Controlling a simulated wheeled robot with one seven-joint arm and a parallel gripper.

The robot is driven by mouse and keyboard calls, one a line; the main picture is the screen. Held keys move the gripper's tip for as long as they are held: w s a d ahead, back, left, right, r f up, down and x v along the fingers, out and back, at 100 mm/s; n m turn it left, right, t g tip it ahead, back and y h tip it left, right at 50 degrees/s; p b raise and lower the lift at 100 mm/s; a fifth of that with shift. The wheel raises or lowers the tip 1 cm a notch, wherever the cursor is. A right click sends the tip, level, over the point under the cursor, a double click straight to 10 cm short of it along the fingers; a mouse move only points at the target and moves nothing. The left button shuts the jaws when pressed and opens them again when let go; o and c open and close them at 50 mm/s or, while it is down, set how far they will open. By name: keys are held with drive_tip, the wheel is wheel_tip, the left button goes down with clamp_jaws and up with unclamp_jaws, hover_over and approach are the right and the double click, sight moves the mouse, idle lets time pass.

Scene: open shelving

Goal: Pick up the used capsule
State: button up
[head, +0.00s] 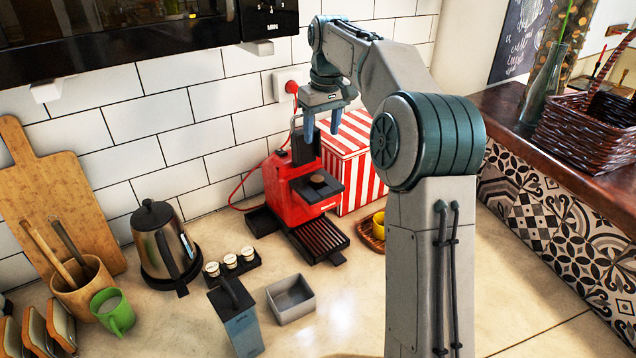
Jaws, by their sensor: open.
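A red coffee machine (303,190) stands on the counter against the tiled wall, with a dark slotted drip tray in front. A small dark brown round piece (318,180) sits on its black protruding part; it may be the used capsule, but it is too small to tell. Three pale-topped capsules (230,261) stand in a row on a black holder (236,268) to the left. My gripper (322,132) is open and empty, its fingers pointing down over the upper part of the machine. I cannot tell its exact distance from the machine.
A grey open box (290,299) and a blue-grey container (241,328) stand in front. A kettle (164,248) and green mug (113,312) are at left. A red-and-white striped box (357,165) and a yellow cup (379,225) are right of the machine.

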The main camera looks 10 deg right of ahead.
hover_over(317, 178)
drive_tip(key=f, duration=0.8)
drive_tip(key=shift+s+d, duration=0.25)
drive_tip(key=shift+w+a+f+p, duration=0.1)
drive_tip(key=shift+f+p, duration=0.4)
drive_tip(key=shift+f, duration=0.9)
drive_tip(key=shift+w+a+f+p, duration=0.1)
drive_tip(key=shift+f+p, duration=0.4)
drive_tip(key=shift+f, duration=0.9)
drive_tip(key=c, duration=1)
